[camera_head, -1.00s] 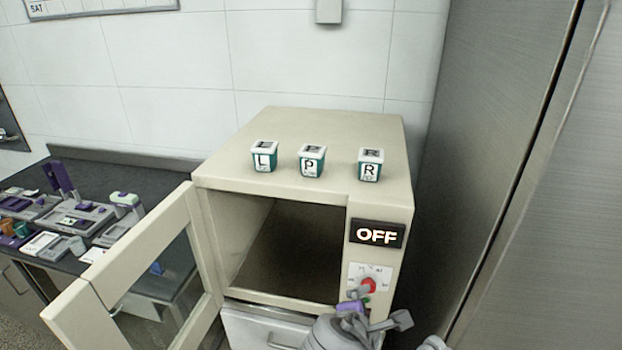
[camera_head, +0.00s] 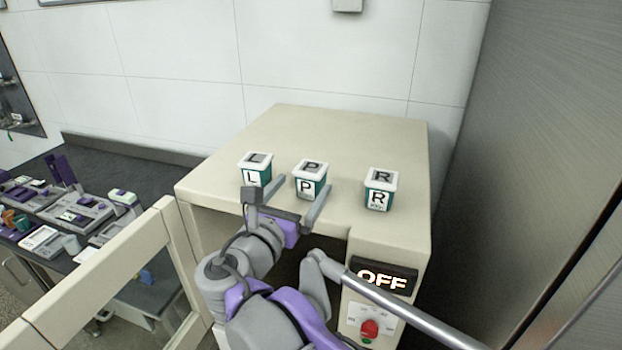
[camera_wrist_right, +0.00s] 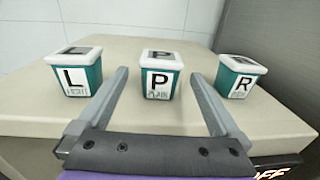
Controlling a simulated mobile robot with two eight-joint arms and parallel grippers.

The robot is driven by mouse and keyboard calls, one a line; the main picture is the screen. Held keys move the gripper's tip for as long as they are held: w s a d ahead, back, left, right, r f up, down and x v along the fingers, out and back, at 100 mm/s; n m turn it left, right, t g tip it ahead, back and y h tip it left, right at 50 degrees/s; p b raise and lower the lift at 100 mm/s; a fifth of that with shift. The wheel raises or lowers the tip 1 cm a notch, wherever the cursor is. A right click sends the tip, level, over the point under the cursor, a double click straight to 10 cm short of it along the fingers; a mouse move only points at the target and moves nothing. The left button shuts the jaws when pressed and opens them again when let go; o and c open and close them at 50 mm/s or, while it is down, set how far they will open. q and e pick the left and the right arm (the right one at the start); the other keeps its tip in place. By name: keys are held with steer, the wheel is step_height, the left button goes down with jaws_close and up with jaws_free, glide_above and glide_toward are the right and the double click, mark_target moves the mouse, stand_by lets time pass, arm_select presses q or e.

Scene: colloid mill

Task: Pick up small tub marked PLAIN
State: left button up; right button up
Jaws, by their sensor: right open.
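The small tub marked P, with PLAIN on its label (camera_wrist_right: 158,76), is green with a white lid and stands upright on top of the beige cabinet. It is the middle of three tubs in the head view (camera_head: 310,180). My right gripper (camera_head: 290,188) is open and empty, in front of this tub at about its height. In the right wrist view the two fingers (camera_wrist_right: 160,88) point forward, one to each side of the tub's front, with the tub centred between them. I cannot tell whether the fingertips reach past its front face. My left gripper is not in view.
The L tub (camera_head: 255,170) stands just left and the R tub (camera_head: 380,190) to the right on the cabinet top (camera_head: 340,130). The cabinet's glazed door (camera_head: 100,275) hangs open at left. A tall metal panel (camera_head: 540,150) stands at right. The cabinet top behind the tubs is clear.

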mark_target(305, 184)
steer(key=x, duration=0.5)
steer(key=shift+w+d+f+p, duration=0.1)
steer(key=shift+w+f+p, duration=0.15)
steer(key=shift+w+p, duration=0.1)
steer(key=c, duration=1.5)
